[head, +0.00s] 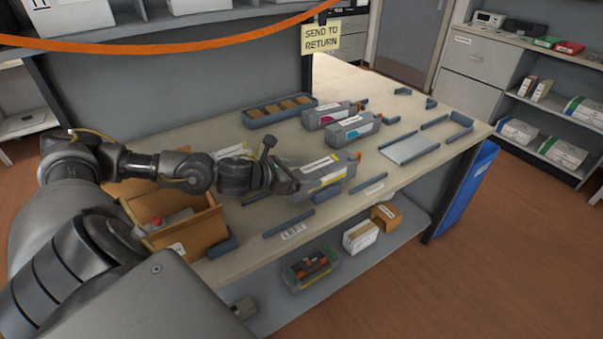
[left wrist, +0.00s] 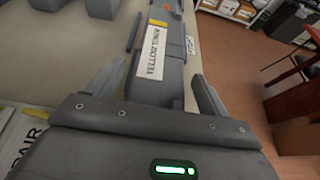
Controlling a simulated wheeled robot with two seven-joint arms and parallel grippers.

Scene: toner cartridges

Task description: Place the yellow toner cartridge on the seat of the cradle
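The yellow toner cartridge (head: 327,176), a long grey block with a white label and yellow marking, lies on the table. It shows also in the left wrist view (left wrist: 172,91), its label reading "YELLOW TONER". My left gripper (head: 281,170) is at the cartridge's near left end. In the left wrist view its fingers (left wrist: 158,92) are spread on either side of the cartridge, with gaps visible. A flat light-grey plate (head: 408,148) with low dark rails around it, seemingly the cradle's seat, lies empty to the right. My right gripper is not in view.
Magenta (head: 331,115) and cyan (head: 354,130) marked cartridges stand just behind. A divided tray (head: 279,112) is at the back. An open cardboard box (head: 190,232) is at the left. Low rails (head: 289,223) lie along the front. A blue bin (head: 468,190) stands beyond the right edge.

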